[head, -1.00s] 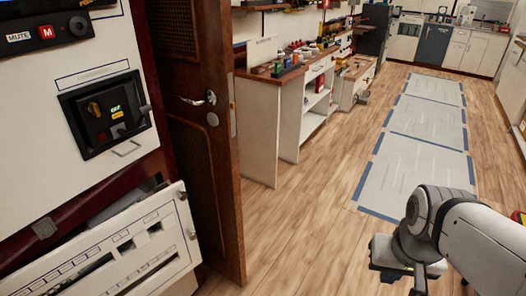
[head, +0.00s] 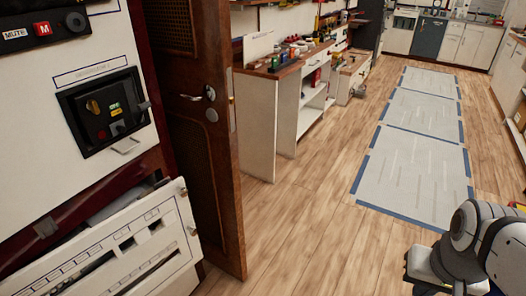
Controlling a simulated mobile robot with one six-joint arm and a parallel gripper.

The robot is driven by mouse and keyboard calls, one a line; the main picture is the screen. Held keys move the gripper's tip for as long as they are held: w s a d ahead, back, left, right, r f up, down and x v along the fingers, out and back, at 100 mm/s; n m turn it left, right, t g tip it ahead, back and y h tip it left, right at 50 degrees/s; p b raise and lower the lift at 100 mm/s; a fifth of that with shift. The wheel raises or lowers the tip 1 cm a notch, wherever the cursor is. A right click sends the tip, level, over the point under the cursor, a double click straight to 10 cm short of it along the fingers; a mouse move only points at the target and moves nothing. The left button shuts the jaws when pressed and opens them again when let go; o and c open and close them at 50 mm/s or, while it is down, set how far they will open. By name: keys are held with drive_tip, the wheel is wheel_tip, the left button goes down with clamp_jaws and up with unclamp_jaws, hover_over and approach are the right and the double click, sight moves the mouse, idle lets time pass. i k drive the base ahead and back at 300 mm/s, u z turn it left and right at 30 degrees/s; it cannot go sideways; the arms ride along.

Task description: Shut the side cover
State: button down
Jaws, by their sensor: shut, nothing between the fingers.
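A white panel with rectangular slots (head: 165,222) hangs tilted outward at the lower left, below the control cabinet. It looks like the side cover and stands open, with a dark gap behind its upper edge. Its lower left part is cut off by the frame. My gripper (head: 432,288) is at the bottom right edge, mostly cut off, and its fingertips are not clearly seen. It is shut and holds nothing. It is far to the right of the panel, with open floor between them, and does not touch it.
The white cabinet front (head: 40,85) carries a black switch unit (head: 105,110) and a MUTE button strip (head: 45,30). A brown wooden door (head: 205,140) stands open beside it. A cluttered workbench (head: 258,125) lies beyond. The wood floor (head: 310,230) and grey mats (head: 410,175) are clear.

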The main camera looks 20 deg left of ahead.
sight(179, 230)
drive_tip(key=z, duration=0.05)
drive_tip(key=k, duration=1)
drive_tip(key=u, duration=0.95)
drive_tip(key=i, duration=1)
drive_tip(key=u, duration=0.05)
